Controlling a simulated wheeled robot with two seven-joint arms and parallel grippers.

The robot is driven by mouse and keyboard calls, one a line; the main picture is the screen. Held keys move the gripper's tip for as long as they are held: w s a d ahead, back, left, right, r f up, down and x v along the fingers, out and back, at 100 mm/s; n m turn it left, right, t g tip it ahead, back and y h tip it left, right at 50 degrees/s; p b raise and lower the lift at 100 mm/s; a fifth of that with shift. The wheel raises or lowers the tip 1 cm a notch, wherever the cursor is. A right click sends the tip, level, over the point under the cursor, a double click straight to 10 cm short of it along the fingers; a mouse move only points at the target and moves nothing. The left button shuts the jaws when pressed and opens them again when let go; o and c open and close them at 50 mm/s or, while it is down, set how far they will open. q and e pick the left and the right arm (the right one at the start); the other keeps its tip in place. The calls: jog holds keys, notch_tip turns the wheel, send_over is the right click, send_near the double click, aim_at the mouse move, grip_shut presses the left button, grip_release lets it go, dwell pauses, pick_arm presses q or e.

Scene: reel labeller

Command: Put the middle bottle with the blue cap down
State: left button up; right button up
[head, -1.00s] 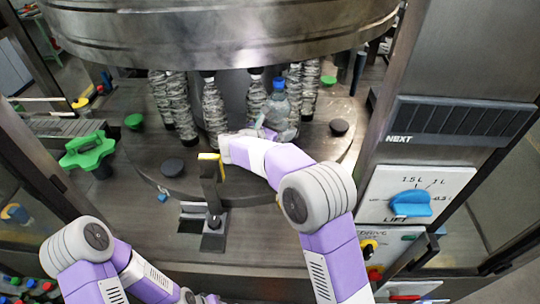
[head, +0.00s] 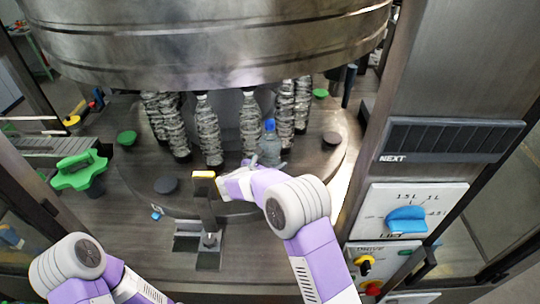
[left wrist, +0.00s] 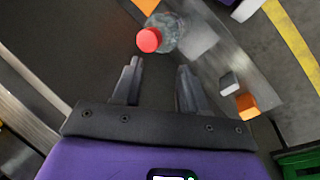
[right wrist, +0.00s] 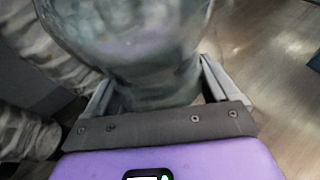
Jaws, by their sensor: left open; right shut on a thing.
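The blue-capped bottle (head: 269,146) is a clear, greyish bottle standing upright over the round turntable (head: 240,209) in the head view. My right gripper (head: 256,165) is shut on it from the front left. In the right wrist view the bottle (right wrist: 135,50) fills the space between the fingers of the gripper (right wrist: 155,85). I cannot tell whether its base touches the turntable. My left gripper (left wrist: 158,85) is open and empty in the left wrist view. A bottle with a red cap (left wrist: 149,40) is just beyond its fingertips.
Several ribbed grey columns (head: 208,130) stand behind the bottle under the large metal drum (head: 210,45). A yellow-topped post (head: 204,175) is left of my right gripper. The control panel (head: 405,215) is at the right.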

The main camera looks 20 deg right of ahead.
jog(key=shift+w+f, duration=0.1)
jog(key=shift+w, duration=0.05)
jog(key=shift+f, duration=0.1)
jog(key=o, duration=1.7)
jog(key=shift+f, duration=0.15)
jog(key=shift+r, duration=0.25)
jog(key=b+v, duration=0.2)
jog(key=v, duration=1)
